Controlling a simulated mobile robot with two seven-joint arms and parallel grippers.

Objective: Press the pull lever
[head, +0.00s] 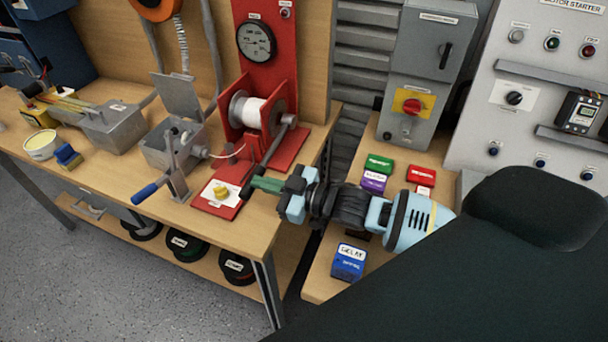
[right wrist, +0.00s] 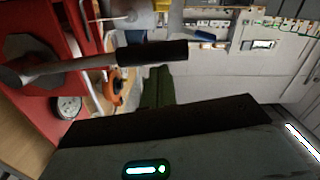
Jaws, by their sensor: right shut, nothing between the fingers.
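The pull lever (head: 272,154) is a grey arm on the right side of the red spool stand (head: 267,45). It slants down toward the front and ends in a dark grip (head: 246,188). In the right wrist view the dark grip (right wrist: 152,55) lies across the picture beside the green fingers. My right gripper (head: 258,185) is shut and empty, its green fingers pointing left at the grip. I cannot tell whether they touch it. The fingers also show in the right wrist view (right wrist: 158,86). My left gripper is not in view.
A white-wire spool (head: 262,112) sits in the stand. A yellow button (head: 221,191) is on the red base at the front. A blue-handled lever (head: 146,191) and open grey box (head: 170,145) stand to the left. Several small labelled boxes, including a blue one (head: 348,262), lie on the right bench.

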